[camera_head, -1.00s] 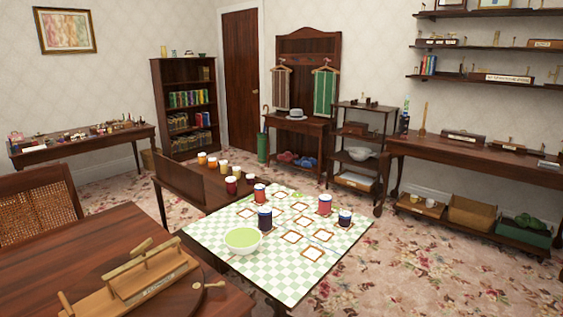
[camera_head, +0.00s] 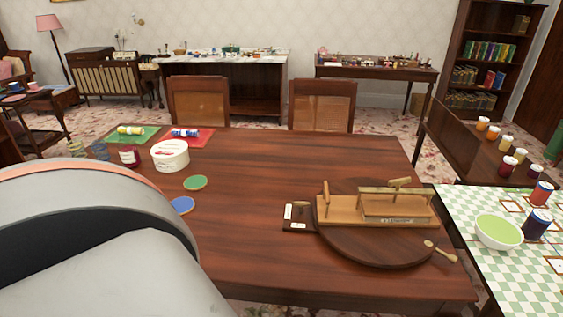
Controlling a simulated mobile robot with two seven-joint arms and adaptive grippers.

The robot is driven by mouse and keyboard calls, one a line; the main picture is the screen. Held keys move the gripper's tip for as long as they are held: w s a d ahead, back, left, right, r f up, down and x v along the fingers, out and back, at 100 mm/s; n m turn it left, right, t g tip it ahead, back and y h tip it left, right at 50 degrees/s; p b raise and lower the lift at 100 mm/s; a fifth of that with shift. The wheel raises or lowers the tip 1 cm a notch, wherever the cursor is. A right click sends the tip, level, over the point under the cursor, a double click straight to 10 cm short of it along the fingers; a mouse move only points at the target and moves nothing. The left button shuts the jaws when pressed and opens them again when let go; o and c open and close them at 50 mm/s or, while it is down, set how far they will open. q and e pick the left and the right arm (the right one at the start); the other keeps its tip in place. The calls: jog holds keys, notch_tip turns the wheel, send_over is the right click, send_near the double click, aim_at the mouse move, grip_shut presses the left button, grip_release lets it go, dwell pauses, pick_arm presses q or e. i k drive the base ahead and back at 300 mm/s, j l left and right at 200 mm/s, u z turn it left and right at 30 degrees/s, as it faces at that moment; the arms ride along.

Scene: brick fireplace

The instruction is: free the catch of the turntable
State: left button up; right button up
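The turntable (camera_head: 372,251) is a round dark wood disc on the right part of the brown table. A light wooden stand with brass-coloured bars and a small label (camera_head: 345,212) sits on it. A small wooden peg or handle (camera_head: 446,255) sticks out at its front right rim. A dark block with white labels and a knob (camera_head: 298,216) adjoins its left side. I cannot tell which of these parts is the catch. A large pale part of my own arm fills the lower left. Neither of my grippers is in view.
The brown table (camera_head: 255,260) has clear room left of the turntable. Green (camera_head: 195,182) and blue (camera_head: 182,205) discs, a white round tub (camera_head: 170,155) and a red jar (camera_head: 129,156) stand further left. A checked table with a green bowl (camera_head: 498,231) is close on the right.

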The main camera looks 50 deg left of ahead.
aim_at(301, 204)
jog(key=u, duration=1.35)
